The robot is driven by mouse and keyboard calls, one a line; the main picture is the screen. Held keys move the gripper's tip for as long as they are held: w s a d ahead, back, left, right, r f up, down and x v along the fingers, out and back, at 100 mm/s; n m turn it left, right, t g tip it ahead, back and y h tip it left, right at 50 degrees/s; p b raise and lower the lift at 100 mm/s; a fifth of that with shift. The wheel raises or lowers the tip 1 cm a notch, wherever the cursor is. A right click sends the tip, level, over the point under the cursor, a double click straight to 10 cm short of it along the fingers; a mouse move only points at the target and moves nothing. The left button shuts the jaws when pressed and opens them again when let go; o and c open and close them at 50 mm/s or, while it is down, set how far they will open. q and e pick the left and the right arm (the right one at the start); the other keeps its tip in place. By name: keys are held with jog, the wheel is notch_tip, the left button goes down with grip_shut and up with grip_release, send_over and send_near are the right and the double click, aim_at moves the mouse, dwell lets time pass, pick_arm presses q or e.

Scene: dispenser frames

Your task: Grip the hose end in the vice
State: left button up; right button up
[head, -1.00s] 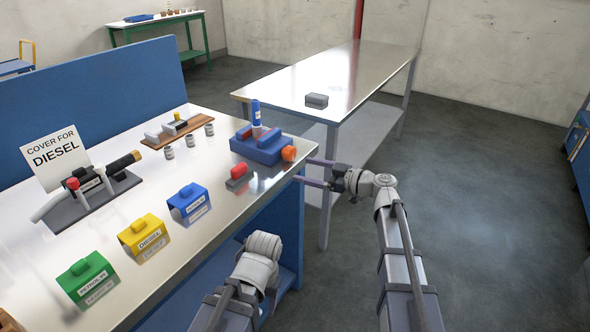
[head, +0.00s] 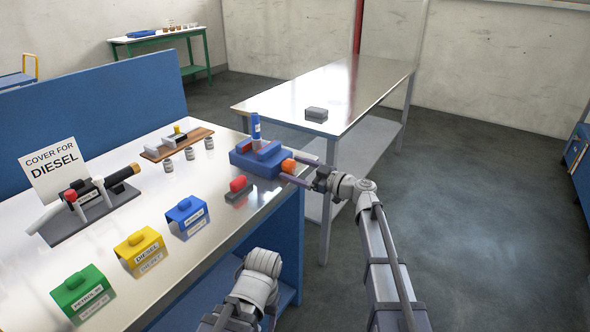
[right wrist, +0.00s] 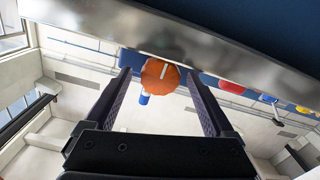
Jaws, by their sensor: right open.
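The vice (head: 250,161) is a blue block at the right corner of the near bench. An orange knob (head: 288,165) sits on its right side. A blue cylinder with a white label, apparently the hose end (head: 256,128), stands upright in the vice; whether the jaws touch it I cannot tell. My right gripper (head: 298,168) is open at the orange knob. In the right wrist view the knob (right wrist: 160,76) lies between the two fingertips, with gaps visible on both sides. A small blue piece (right wrist: 144,99) shows beyond it. My left gripper is out of view; only my left arm shows.
Near the vice stand a red-topped grey block (head: 238,188) and several small canisters (head: 190,153). Blue, yellow and green covers (head: 140,248) line the bench front. A dark nozzle (head: 95,196) lies on a stand. A second table (head: 345,85) behind is mostly clear.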

jog(key=shift+a, duration=0.15)
jog(key=shift+c, duration=0.3)
jog(key=c, duration=1.3)
jog(key=shift+m, duration=3.4)
jog(key=o, duration=1.4)
jog(key=shift+c, duration=0.2)
